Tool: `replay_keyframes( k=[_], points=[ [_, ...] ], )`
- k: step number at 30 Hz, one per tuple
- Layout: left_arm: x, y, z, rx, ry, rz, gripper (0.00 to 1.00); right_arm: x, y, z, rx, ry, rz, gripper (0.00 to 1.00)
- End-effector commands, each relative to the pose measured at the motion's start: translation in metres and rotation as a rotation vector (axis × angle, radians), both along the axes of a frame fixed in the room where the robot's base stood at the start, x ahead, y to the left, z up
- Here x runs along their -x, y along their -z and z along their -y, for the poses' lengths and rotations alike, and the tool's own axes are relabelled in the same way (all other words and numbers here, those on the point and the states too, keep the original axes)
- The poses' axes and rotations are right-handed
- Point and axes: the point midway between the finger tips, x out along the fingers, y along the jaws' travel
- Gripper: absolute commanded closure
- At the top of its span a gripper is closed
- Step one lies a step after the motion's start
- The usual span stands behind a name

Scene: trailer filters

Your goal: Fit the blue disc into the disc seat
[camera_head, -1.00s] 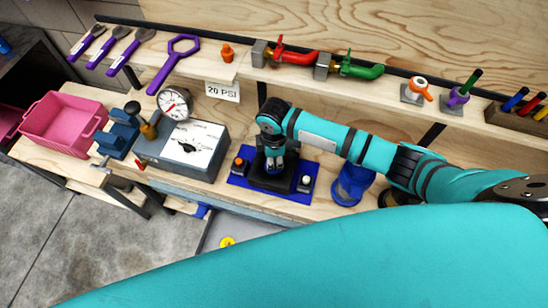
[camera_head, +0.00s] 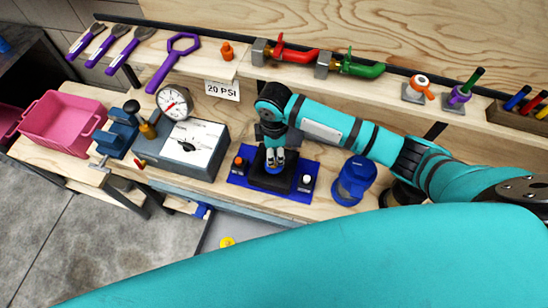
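The black block (camera_head: 262,182) on the blue mat (camera_head: 297,193) may be the disc seat. My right gripper (camera_head: 275,160) points down just over the middle of this block. A small patch of blue shows at its fingertips; I cannot tell whether it is the blue disc, or whether the fingers hold it. The finger gap is too small to read. My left gripper is out of view.
An orange-topped button (camera_head: 238,163) and a white-topped one (camera_head: 307,180) flank the block. A blue container (camera_head: 353,181) stands to the right, a grey gauge box (camera_head: 187,148) to the left. A shelf with valves runs behind. My own teal link covers the foreground.

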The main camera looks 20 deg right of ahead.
Motion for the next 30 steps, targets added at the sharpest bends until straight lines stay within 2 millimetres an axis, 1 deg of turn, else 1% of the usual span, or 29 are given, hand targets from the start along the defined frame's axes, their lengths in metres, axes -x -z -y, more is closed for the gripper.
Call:
replay_keyframes(
  k=[1,6,9,12,17,30],
  points=[
    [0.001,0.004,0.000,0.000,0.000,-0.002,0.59,-0.002,-0.011,0.000,-0.002,-0.001,0.007,0.63],
    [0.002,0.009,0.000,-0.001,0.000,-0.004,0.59,-0.001,-0.046,0.000,-0.001,-0.001,0.005,0.63],
    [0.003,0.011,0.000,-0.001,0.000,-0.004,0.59,-0.001,-0.061,0.000,0.000,0.000,0.004,0.63],
    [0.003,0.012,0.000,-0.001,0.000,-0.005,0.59,-0.001,-0.071,0.000,0.000,0.000,0.001,0.63],
    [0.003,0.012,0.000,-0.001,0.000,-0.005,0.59,0.000,-0.078,0.000,0.000,0.001,0.001,0.63],
    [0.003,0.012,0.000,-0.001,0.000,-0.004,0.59,0.000,-0.077,0.000,0.000,0.001,0.000,0.63]
  ],
)
